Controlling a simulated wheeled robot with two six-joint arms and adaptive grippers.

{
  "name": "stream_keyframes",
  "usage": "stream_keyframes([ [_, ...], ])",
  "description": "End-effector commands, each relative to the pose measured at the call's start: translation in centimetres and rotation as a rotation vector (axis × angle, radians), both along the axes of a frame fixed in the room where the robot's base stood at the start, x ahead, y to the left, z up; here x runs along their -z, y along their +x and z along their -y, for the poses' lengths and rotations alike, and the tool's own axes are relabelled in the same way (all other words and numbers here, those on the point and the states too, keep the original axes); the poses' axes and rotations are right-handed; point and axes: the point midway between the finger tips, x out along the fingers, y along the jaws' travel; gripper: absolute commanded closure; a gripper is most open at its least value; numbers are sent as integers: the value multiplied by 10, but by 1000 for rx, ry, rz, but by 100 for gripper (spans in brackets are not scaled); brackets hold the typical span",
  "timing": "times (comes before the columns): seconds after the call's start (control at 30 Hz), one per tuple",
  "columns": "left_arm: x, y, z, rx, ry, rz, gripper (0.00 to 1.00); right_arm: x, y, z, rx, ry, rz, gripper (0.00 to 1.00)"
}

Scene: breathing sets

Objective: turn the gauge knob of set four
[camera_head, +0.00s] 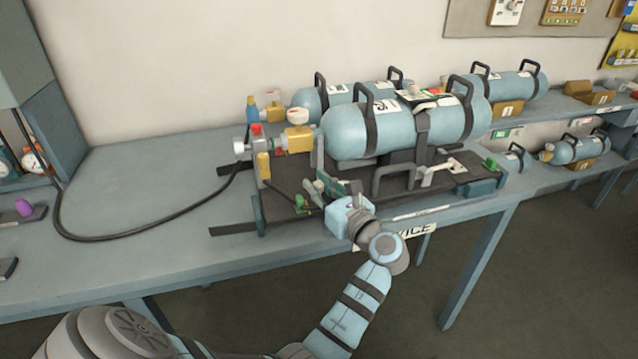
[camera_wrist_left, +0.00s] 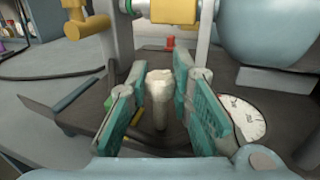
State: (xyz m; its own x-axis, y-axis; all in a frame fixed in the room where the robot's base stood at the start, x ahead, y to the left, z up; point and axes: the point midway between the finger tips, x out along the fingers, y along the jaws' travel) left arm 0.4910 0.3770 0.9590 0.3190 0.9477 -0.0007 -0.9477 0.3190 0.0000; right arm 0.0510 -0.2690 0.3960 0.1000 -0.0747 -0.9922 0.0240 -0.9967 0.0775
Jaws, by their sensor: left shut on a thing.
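The nearest breathing set has a large light-blue cylinder (camera_head: 400,130) on a dark base on the bench. I cannot read its number label (camera_head: 383,106) with certainty. My left gripper (camera_head: 326,187) is at the front left of this base, below the cylinder. A round white gauge dial (camera_wrist_left: 243,117) lies to the right of the fingers, partly hidden by the right one. My right gripper is in neither view.
A yellow valve block (camera_head: 299,139) with red and white fittings is at the cylinder's left end. A black hose (camera_head: 90,238) curves across the bench (camera_head: 150,180). More blue cylinders (camera_head: 512,86) stand behind and to the right. The bench's left part is mostly clear.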

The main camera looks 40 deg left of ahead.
Motion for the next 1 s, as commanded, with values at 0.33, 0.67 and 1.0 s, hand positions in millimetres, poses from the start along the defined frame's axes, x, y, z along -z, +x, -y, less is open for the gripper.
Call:
stream_keyframes([
  [0.33,2,1,-1,-313,3,4,100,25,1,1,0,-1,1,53],
  [0.67,3,0,-1,-511,3,2,100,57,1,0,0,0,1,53],
  [1.0,1,-1,-1,-576,-1,-1,100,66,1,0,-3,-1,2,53],
])
